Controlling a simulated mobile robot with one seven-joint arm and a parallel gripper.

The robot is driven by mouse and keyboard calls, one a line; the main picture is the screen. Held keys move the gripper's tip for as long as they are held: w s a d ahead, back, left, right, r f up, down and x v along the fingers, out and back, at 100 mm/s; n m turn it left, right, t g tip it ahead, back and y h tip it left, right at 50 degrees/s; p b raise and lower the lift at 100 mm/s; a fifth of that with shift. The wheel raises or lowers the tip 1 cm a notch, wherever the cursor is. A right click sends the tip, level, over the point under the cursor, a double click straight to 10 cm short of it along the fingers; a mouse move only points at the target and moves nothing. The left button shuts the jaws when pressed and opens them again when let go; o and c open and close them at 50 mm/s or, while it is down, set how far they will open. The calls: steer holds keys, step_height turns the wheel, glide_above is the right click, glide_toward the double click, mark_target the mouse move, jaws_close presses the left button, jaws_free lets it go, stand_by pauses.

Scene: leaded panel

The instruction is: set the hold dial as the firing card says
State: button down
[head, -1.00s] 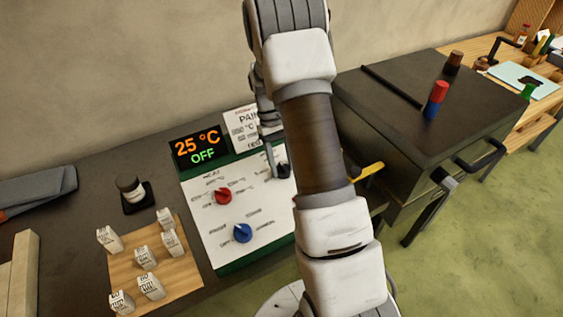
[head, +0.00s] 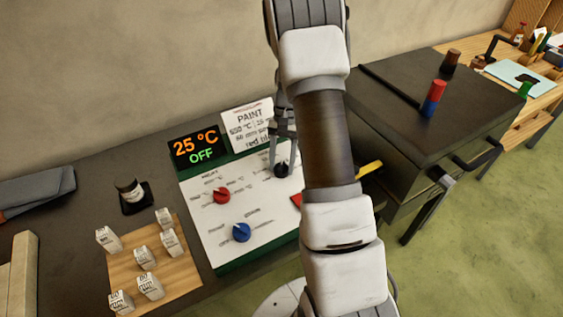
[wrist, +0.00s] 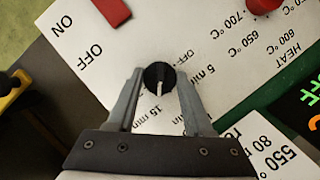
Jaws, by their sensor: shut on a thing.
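The hold dial is a black knob (head: 281,170) at the upper right of the white control panel (head: 215,262). In the wrist view the dial (wrist: 159,76) sits between my fingertips. My gripper (wrist: 160,84) is shut on it. Its white pointer line points down in that view, toward the printed "15 min"; "5 min" is printed to the right.
A display (head: 199,147) shows 25 °C and OFF. A red heat knob (head: 221,196), a blue knob (head: 241,232) and a red switch (wrist: 113,12) by ON/OFF share the panel. A dark kiln (head: 400,95) stands right. Small labelled blocks (head: 150,286) lie on a board at left.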

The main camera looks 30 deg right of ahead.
stand_by(0.3)
steer(key=shift+c, duration=1.5)
jaws_free()
steer(key=v, duration=1.7)
steer(key=shift+d+r, duration=0.15)
steer(key=shift+d, duration=0.1)
